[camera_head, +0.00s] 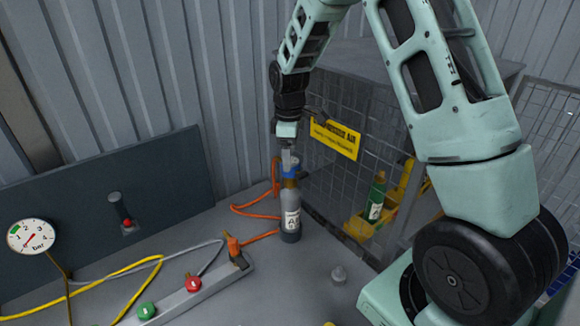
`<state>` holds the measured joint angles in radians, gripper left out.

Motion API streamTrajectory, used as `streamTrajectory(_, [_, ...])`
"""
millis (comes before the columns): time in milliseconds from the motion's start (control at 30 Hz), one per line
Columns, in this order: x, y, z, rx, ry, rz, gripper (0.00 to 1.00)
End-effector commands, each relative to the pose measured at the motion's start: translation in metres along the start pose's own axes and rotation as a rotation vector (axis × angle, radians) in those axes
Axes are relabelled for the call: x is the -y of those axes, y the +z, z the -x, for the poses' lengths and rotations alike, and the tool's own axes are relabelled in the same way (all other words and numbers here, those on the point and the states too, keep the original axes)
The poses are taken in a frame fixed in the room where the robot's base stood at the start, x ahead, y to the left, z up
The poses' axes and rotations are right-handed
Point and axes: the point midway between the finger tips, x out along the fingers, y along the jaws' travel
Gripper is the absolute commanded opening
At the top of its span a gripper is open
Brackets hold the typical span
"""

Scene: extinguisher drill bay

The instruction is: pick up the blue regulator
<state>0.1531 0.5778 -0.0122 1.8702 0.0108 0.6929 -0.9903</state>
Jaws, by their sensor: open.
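The blue regulator (290,172) sits on top of a small grey gas cylinder (291,205) with a white label, which stands upright on the grey bench top. My gripper (289,158) comes down from above, pointing down, with its fingertips right at the top of the regulator. It is open. The fingers partly cover the regulator, and I cannot tell whether they touch it or are around it.
An orange hose (256,211) loops left of the cylinder. A manifold bar (190,292) with red and green knobs lies at front left, near a pressure gauge (31,237). A mesh cage (350,190) with a green bottle (376,198) stands close right.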

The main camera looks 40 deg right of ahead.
Motion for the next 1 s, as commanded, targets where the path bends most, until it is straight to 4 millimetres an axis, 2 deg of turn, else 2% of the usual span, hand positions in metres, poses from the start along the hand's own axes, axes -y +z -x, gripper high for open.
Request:
streamTrajectory(300, [0.004, 0.003, -0.04, 0.003, -0.004, 0.001, 0.73])
streamTrajectory(600, [0.004, 0.003, -0.048, 0.0, -0.001, 0.0, 0.73])
streamTrajectory(633, [0.004, 0.003, -0.048, 0.0, -0.001, 0.0, 0.7])
streamTrajectory(800, [0.004, 0.003, -0.047, 0.0, -0.001, 0.0, 0.23])
streamTrajectory(1000, [0.003, 0.003, -0.046, -0.001, 0.001, 0.0, 0.24])
